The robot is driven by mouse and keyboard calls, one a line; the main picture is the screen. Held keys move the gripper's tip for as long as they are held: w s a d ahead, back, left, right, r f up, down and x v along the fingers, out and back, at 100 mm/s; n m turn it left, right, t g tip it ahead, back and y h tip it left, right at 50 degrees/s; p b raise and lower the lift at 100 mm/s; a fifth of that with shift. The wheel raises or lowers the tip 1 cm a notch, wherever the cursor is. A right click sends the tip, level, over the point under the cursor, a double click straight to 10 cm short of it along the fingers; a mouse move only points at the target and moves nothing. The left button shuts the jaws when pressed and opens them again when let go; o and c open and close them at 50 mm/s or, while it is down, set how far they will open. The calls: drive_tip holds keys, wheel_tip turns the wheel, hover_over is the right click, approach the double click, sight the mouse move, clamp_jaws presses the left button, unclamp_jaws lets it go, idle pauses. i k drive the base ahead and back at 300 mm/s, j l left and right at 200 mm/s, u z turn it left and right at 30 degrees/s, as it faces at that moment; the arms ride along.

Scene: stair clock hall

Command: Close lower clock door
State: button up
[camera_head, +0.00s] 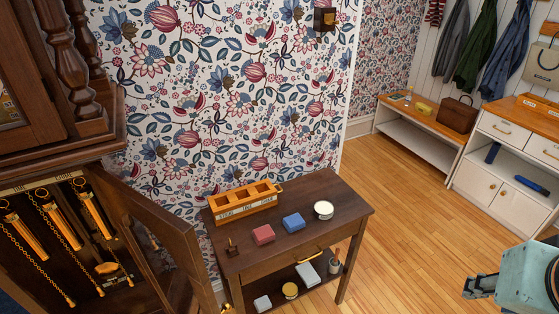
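The tall dark-wood clock stands at the left, with its lower case (60,183) open to view. Brass weights (62,226), chains and a pendulum bob show inside. The lower clock door (188,246), a brown wooden frame around a pane, stands open. It swings out to the right of the case, towards the small table. Its lower part is cut off by the picture's bottom edge. My gripper (480,287) is at the lower right edge, far from the door, with the small table and floor between. Its dark fingers are small here, and their opening is unclear.
A dark side table (340,207) stands close right of the door, holding a wooden box (243,204), red and blue blocks and a round tin. Its lower shelf holds more items. A bench (420,124) and white cabinet (503,160) stand at right. Wood floor (410,225) between is clear.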

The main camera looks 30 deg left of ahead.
sight(165, 248)
drive_tip(key=i+u, duration=0.15)
drive_tip(key=u, duration=0.3)
drive_tip(key=i+u, duration=0.1)
drive_tip(key=u, duration=0.4)
drive_tip(key=i+l+u, duration=0.1)
drive_tip(key=u, duration=0.35)
drive_tip(key=i+l+u, duration=0.15)
drive_tip(key=u, duration=0.3)
drive_tip(key=l+u, duration=0.15)
drive_tip(key=u, duration=0.3)
drive_tip(key=i+l+u, duration=0.15)
drive_tip(key=u, duration=0.35)
drive_tip(key=i+l+u, duration=0.15)
drive_tip(key=l+u, duration=0.15)
drive_tip(key=u, duration=0.2)
drive_tip(key=l+u, duration=0.55)
drive_tip(key=k+l, duration=0.15)
drive_tip(key=k+u, duration=0.05)
drive_tip(key=k, duration=0.05)
